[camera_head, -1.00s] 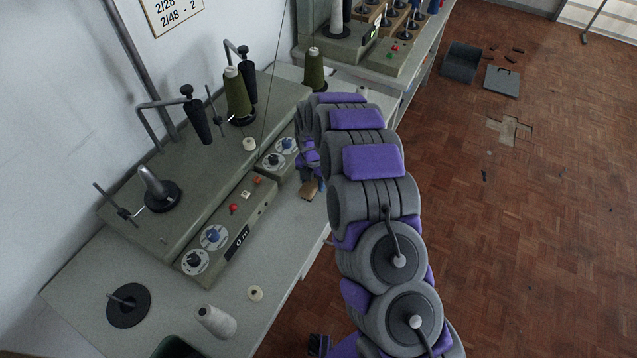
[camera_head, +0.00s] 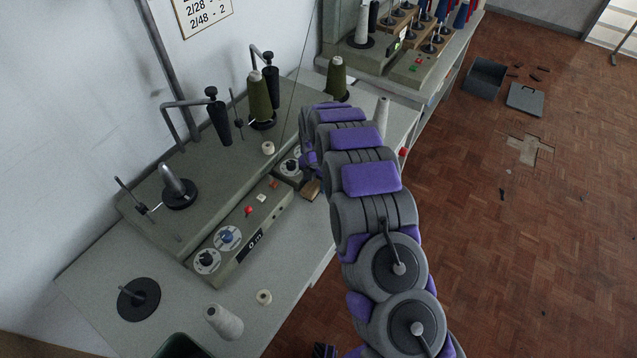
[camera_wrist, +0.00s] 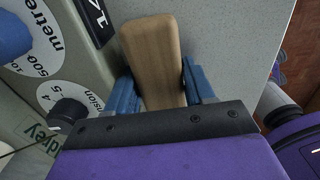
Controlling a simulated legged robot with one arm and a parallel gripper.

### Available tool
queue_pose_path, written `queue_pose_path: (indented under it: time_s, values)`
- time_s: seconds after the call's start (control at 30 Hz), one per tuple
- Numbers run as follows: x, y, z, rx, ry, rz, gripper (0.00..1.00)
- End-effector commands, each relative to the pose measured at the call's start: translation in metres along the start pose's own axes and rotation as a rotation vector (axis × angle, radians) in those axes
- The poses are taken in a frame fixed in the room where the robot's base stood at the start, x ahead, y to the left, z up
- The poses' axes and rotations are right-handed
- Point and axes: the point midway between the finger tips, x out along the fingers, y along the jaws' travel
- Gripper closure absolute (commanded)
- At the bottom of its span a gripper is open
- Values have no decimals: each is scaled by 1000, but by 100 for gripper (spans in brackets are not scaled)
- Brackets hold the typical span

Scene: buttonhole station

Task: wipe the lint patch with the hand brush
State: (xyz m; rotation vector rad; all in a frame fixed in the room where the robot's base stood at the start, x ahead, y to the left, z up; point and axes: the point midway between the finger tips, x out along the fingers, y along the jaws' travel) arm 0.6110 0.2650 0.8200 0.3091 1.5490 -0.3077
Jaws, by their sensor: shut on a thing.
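The hand brush (camera_wrist: 155,50) shows as a light wooden block between the blue fingers of my gripper (camera_wrist: 160,88) in the wrist view. The gripper is shut on it. In the head view, the brush (camera_head: 311,189) is a small tan piece at the left of my arm, over the bench top beside the grey-green machine. My arm hides most of the gripper there. The brush's underside is hidden, so I cannot tell whether it touches the bench. I cannot make out the lint patch in either view.
The winding machine (camera_head: 240,240) with dials stands left of the brush. A green thread cone (camera_head: 337,80) and a white cone (camera_head: 383,112) stand farther back.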

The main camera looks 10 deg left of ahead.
Motion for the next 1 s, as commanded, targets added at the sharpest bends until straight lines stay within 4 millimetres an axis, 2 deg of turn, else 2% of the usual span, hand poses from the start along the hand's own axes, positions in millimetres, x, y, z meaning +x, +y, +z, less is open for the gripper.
queue_pose_path:
  time_s: [0.23, 0.8, 1.0]
  values:
    - [-4, 0, 0, 0, 0, -1, 80]
    - [-55, -1, 0, 1, 0, -1, 80]
    - [-60, -1, 0, 0, 0, -1, 80]
